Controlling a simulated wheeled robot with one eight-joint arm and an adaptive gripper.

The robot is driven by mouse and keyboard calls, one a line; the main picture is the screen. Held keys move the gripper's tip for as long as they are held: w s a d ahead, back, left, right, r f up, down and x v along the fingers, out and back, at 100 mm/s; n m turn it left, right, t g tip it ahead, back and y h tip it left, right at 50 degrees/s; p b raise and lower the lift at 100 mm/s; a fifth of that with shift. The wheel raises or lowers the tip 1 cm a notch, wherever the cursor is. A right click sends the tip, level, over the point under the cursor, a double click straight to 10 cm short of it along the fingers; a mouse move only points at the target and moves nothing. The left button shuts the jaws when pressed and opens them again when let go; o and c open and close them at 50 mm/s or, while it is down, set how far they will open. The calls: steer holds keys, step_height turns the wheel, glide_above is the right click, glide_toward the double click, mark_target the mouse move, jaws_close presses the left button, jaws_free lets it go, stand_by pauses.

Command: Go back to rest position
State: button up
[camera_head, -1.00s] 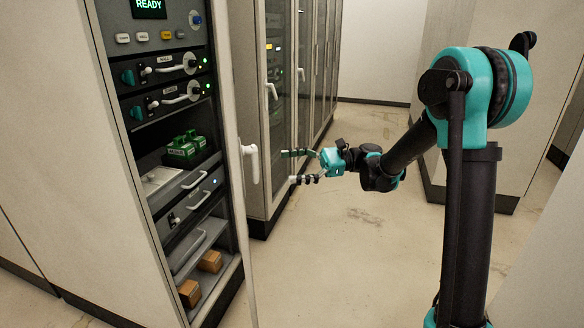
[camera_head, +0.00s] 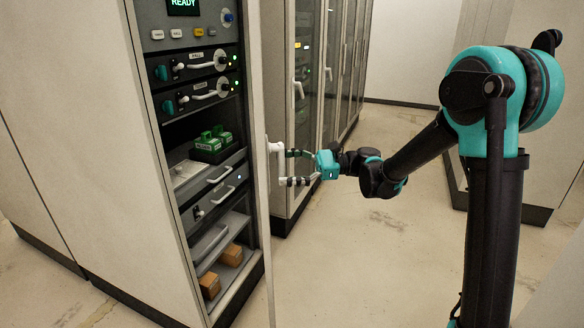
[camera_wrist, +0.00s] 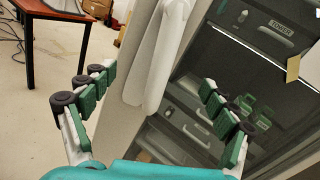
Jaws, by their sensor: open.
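My gripper (camera_head: 284,167) is open at the white handle (camera_head: 274,149) on the open cabinet door's edge. In the wrist view my gripper (camera_wrist: 156,80) has its green-padded fingers spread, one on each side of the white handle (camera_wrist: 150,75). The handle is between them with gaps showing on both sides, so it is not gripped. My arm reaches in from the right with its elbow bent high. Whether a fingertip touches the door cannot be told.
The open cabinet (camera_head: 195,60) holds drawers, green blocks (camera_head: 211,141) and brown boxes (camera_head: 232,255). More glass-door cabinets (camera_head: 308,95) stand behind. Open floor (camera_head: 370,260) lies between the cabinet and my arm. The wrist view also shows a table (camera_wrist: 58,15).

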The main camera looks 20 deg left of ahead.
steer(key=shift+s+a, duration=0.15)
steer(key=shift+a, duration=0.1)
jaws_close()
stand_by(0.6)
stand_by(1.2)
steer(key=shift+n+g+h, duration=0.5)
steer(key=shift+n+g, duration=0.1)
steer(key=shift+g, duration=0.2)
steer(key=shift+v, duration=2.95)
steer(key=shift+n+g+h, duration=0.6)
steer(key=shift+n+g, duration=0.1)
steer(key=shift+g, duration=0.2)
steer(key=shift+v, duration=2.95)
